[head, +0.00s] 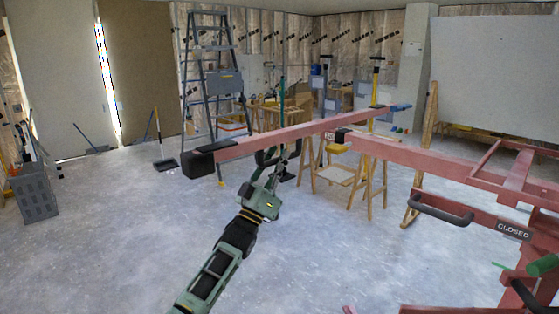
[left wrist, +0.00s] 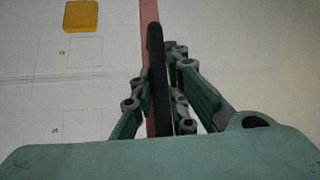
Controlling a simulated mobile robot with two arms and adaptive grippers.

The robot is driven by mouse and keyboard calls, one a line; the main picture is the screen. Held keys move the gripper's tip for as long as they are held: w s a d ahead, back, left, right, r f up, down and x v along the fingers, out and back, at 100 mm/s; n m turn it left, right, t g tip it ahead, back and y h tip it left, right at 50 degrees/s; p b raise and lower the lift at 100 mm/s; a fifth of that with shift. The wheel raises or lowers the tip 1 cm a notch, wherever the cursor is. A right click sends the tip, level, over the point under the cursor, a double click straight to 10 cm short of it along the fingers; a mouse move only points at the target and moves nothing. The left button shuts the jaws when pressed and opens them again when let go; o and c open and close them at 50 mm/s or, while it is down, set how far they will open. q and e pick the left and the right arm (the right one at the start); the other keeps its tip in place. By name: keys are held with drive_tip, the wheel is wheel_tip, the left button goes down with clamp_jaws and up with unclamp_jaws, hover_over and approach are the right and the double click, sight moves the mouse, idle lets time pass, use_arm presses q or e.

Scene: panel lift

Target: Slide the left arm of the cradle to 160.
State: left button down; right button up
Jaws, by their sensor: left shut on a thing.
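The left arm of the cradle is a long red bar (head: 290,133) with a black block (head: 200,160) at its left end. A dark looped handle (head: 265,157) hangs under this bar. My left gripper (head: 274,172) reaches up from below and is shut at the handle. In the left wrist view, the green fingers (left wrist: 163,65) close around a dark bar (left wrist: 158,85), with the red bar (left wrist: 149,12) running behind it. No scale or number 160 is readable. My right gripper is not in view.
Sawhorses (head: 375,190) stand behind the bar. A stepladder (head: 212,80) and a grey crate (head: 34,192) stand at the left. The floor at front left is clear.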

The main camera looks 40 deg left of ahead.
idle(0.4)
use_arm(q)
drive_tip(key=shift+a+f+b, duration=0.1)
drive_tip(key=shift+a+b, duration=0.35)
drive_tip(key=shift+b, duration=0.05)
drive_tip(key=w+a+b, duration=0.1)
drive_tip(key=a+b, duration=1.1)
drive_tip(key=a, duration=0.7)
drive_tip(key=shift+w, duration=0.4)
drive_tip(key=c, duration=1.7)
unclamp_jaws()
